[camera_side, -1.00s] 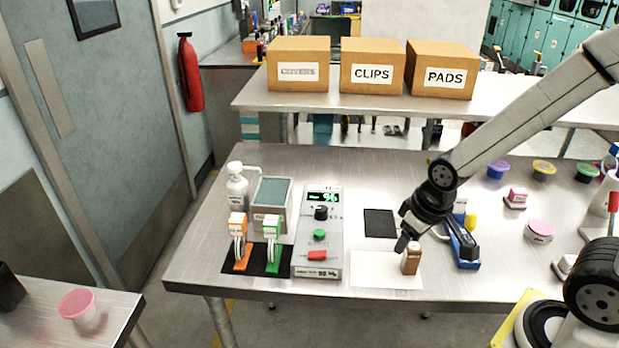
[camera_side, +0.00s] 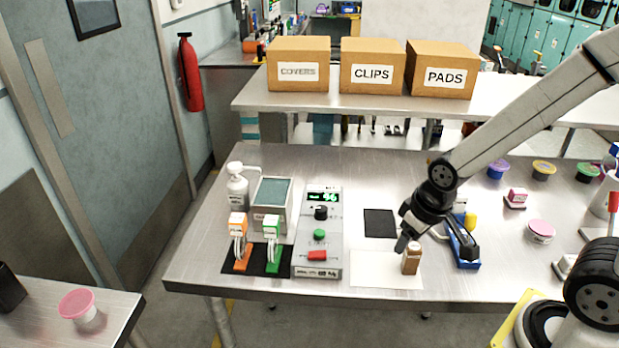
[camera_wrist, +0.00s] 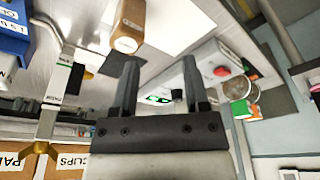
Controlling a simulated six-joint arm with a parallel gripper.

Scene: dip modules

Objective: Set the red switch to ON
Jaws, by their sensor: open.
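The red switch (camera_side: 317,255) sits near the front of a grey control box (camera_side: 334,225) on the steel table. A green button (camera_side: 319,235), a black knob (camera_side: 321,212) and a lit green display (camera_side: 323,197) are on the same box. The red switch also shows in the wrist view (camera_wrist: 221,71). Any ON or OFF marking is too small to read. My gripper (camera_side: 436,250) is open and empty, to the right of the box, above and near a brown bottle (camera_side: 411,260). In the wrist view my gripper (camera_wrist: 165,75) has its two fingers apart with nothing between them.
The brown bottle stands on a white sheet (camera_side: 375,270); a black pad (camera_side: 380,223) lies behind it. A blue tray (camera_side: 465,250) is right of my gripper. Cardboard boxes (camera_side: 372,66) are on the rear shelf.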

